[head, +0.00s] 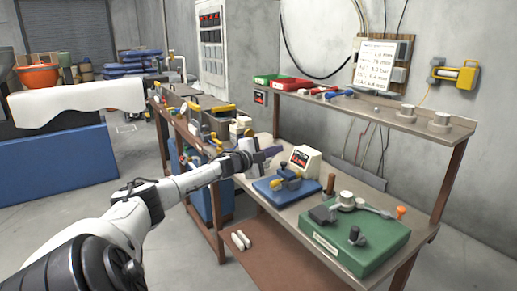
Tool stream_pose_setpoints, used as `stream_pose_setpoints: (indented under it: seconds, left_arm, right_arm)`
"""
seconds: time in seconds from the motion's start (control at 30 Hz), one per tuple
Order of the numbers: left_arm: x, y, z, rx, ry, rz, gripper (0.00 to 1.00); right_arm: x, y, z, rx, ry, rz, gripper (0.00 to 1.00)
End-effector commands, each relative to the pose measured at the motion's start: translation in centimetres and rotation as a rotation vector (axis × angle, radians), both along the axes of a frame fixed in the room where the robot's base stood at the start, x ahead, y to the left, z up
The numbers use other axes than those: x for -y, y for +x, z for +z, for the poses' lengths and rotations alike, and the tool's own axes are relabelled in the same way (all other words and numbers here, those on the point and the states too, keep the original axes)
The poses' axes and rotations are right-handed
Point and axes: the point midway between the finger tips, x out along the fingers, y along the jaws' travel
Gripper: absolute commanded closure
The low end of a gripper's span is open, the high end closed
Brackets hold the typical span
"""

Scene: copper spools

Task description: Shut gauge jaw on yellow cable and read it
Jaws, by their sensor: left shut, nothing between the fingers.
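A gauge on a blue base (268,190) stands on the workbench, with a dark jaw part and a yellow piece (278,185) on it. I cannot tell whether the yellow piece is cable or a handle, or whether the jaw is shut. A white display box (305,161) with small red digits stands just behind it; the digits are too small to read. My left gripper (270,153) is shut and empty, above the bench's left edge, up and left of the gauge and apart from it. My right gripper is out of view.
A green block (355,247) with metal fittings fills the bench's front right. A shelf (390,118) above the bench holds red and green trays and metal knobs. A yellow device (457,75) hangs on the wall. A cluttered wooden cart (200,175) stands left.

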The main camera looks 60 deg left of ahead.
Motion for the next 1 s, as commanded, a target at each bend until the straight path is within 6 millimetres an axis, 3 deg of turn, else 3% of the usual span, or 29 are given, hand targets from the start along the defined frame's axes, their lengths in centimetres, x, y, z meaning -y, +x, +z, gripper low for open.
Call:
stream_pose_setpoints:
  seconds: [0.17, 1.0]
  left_arm:
    - [0.3, -1.5, 0.0, -0.005, 0.002, -0.005, 1.00]
    - [0.7, -7.7, 1.5, -0.003, -0.002, -0.005, 1.00]
  right_arm:
    - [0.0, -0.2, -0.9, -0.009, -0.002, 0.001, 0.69]
    - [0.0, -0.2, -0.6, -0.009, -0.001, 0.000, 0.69]
